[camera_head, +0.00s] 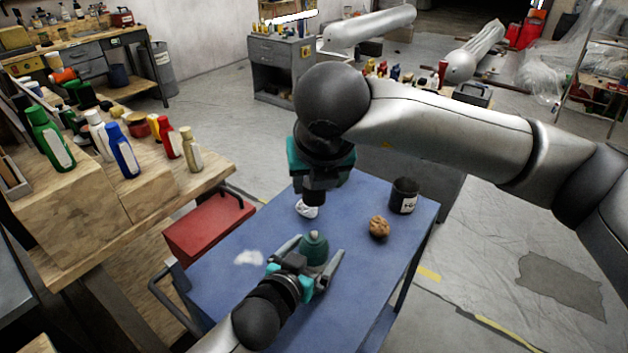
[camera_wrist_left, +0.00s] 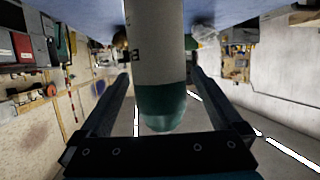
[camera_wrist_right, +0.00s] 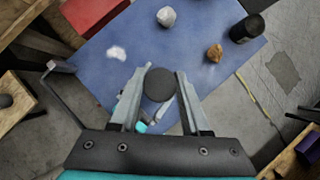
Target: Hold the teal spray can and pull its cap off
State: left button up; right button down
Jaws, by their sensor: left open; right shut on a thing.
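The spray can, with a pale body and teal rounded top, stands upright at the blue table; its teal top (camera_head: 314,245) shows in the head view. In the left wrist view the can (camera_wrist_left: 157,60) appears inverted, between the spread fingers. My left gripper (camera_head: 305,268) is open around it. No cap shows on the teal top. My right gripper (camera_head: 315,192) points down, above and beyond the can, shut on a dark round cap (camera_wrist_right: 160,83). The cap shows as a disc between its fingertips. Whether the left fingers touch the can is unclear.
On the blue table (camera_head: 215,285) are a crumpled white thing (camera_head: 307,209), a brown lump (camera_head: 379,227), a black jar (camera_head: 404,195) and a white patch (camera_head: 249,257). A red box (camera_head: 208,226) stands left. A wooden bench with several bottles is at the left.

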pick_arm(q)
jog(key=v, duration=0.9)
jog(key=shift+s, duration=0.2)
